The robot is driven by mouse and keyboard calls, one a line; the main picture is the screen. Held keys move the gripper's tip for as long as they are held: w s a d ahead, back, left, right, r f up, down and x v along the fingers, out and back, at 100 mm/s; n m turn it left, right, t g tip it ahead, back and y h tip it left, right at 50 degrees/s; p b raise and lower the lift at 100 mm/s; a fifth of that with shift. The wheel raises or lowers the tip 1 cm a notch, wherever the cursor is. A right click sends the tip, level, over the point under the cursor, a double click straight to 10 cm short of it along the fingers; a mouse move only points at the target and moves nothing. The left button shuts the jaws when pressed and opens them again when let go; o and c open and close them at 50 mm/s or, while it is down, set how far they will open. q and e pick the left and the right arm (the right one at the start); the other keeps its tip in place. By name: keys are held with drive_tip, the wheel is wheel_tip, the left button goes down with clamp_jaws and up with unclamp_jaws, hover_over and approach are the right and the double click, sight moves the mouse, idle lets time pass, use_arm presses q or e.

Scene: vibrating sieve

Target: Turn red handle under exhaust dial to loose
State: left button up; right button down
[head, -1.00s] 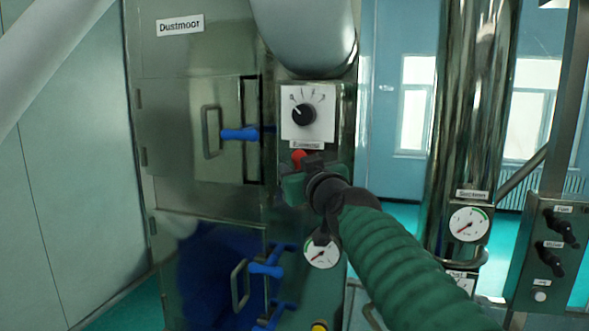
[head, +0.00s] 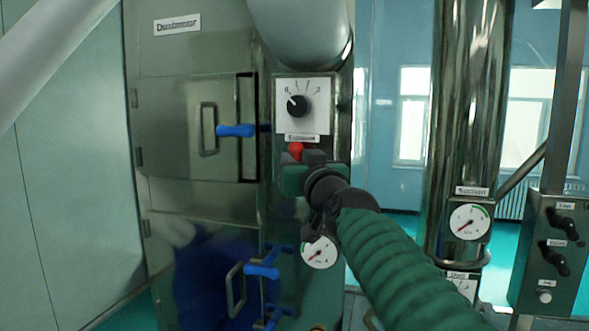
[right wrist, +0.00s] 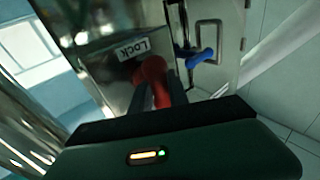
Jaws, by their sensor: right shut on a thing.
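The exhaust dial (head: 297,104), a black knob on a white plate, is on the metal cabinet front with a label below it. The red handle (head: 296,150) is just under that label and mostly hidden by my right gripper (head: 303,160). In the right wrist view the red handle (right wrist: 153,76) stands between the dark fingers of my right gripper (right wrist: 163,92), which is shut on it. A label reading LOCK (right wrist: 134,49) is beside the handle there. My left gripper is not in view.
Blue handles (head: 236,130) are on the cabinet doors to the left. A round gauge (head: 319,252) is below my gripper. A shiny vertical pipe (head: 460,100) and a black-knobbed panel (head: 550,240) stand to the right.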

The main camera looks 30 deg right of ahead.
drive_tip(key=shift+f, duration=0.2)
drive_tip(key=c, duration=1.3)
unclamp_jaws()
drive_tip(key=shift+s+r, duration=0.1)
drive_tip(key=shift+s, duration=0.1)
drive_tip(key=b+v, duration=1.5)
drive_tip(key=v, duration=0.1)
drive_tip(key=shift+s, duration=0.3)
drive_tip(key=shift+w, duration=0.1)
